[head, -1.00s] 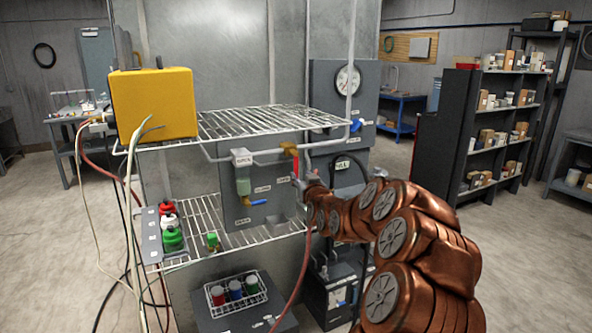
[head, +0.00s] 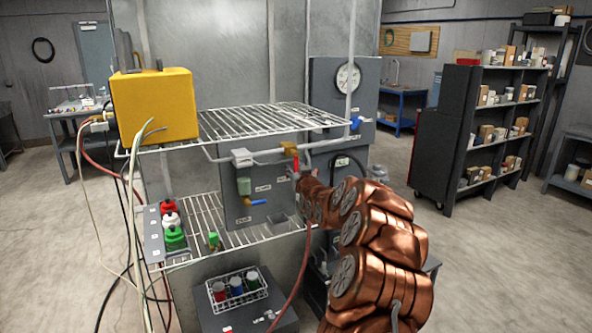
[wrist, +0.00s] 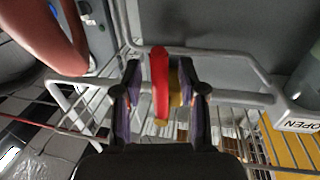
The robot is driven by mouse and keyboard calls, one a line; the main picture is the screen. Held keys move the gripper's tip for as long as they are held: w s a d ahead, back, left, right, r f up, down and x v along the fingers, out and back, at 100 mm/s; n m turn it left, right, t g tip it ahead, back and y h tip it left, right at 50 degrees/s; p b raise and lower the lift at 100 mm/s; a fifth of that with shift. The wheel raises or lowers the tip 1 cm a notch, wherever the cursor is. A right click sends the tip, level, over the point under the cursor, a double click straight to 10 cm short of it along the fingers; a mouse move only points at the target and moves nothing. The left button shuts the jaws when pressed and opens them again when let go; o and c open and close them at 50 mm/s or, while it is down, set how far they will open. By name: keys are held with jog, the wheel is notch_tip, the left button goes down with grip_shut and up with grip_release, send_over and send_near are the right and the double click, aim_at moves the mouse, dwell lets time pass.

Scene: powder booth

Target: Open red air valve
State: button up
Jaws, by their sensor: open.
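The red air valve handle (wrist: 159,82) shows in the wrist view as a long red lever running up the picture between my fingers, with a bit of its brass valve body (wrist: 175,88) beside it. My gripper (wrist: 160,76) is open, with one dark finger on each side of the lever. I cannot tell whether either finger touches it. In the head view the brass valve body (head: 289,149) sits on the grey pipe under the upper wire shelf. There my gripper (head: 298,174) is at the valve, and the red lever is mostly hidden by it.
The upper wire shelf (head: 262,117) lies just above the valve, with a yellow box (head: 153,104) at its left. A blue-handled valve (head: 257,202) sits lower on the grey panel. A red hose (head: 297,270) hangs below my gripper. A gauge panel (head: 325,85) stands behind.

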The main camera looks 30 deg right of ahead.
grip_shut()
dwell(0.3)
dwell(0.4)
